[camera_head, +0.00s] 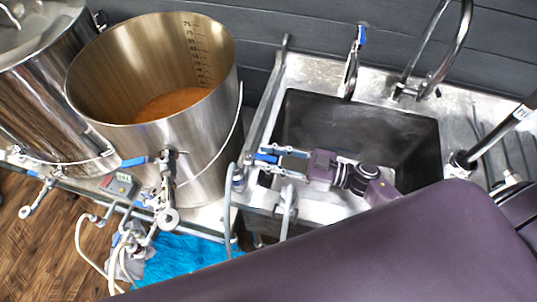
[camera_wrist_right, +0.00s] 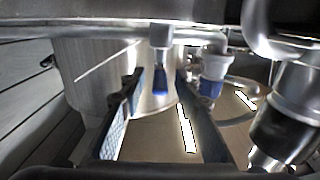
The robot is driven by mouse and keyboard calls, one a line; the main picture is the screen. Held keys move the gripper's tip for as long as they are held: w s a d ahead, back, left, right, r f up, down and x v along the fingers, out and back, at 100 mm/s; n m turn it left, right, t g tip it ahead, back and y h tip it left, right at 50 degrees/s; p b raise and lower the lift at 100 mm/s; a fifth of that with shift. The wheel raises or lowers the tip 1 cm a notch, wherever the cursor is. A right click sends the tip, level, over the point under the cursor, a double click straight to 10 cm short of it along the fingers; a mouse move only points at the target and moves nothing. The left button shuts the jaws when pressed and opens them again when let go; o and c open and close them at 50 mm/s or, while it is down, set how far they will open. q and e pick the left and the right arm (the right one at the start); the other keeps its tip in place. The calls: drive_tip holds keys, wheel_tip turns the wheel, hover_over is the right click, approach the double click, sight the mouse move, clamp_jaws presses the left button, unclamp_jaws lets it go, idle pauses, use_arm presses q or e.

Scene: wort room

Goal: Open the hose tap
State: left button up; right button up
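The hose tap's blue lever (camera_wrist_right: 160,80) hangs down from a metal pipe in the right wrist view, between the two fingers and pointing toward me. In the head view, blue shows between my fingertips, at the left rim of the sink, beside the grey hose (camera_head: 230,205); lever and finger pads are hard to separate there. My right gripper (camera_head: 265,158) reaches left across the sink with its fingers apart, and it also shows in the right wrist view (camera_wrist_right: 157,95). I cannot tell whether a finger touches the lever. My left gripper is not in view.
A steel kettle (camera_head: 215,130) with brown liquid stands left of the sink (camera_head: 420,165). A second steel vessel (camera_head: 45,110) stands farther left. Another blue-handled valve (camera_head: 135,161) is at the kettle's front. A curved faucet (camera_head: 460,45) rises behind the sink. A blue cloth (camera_head: 190,255) lies below.

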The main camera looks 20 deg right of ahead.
drive_tip(key=shift+c, duration=0.7)
clamp_jaws()
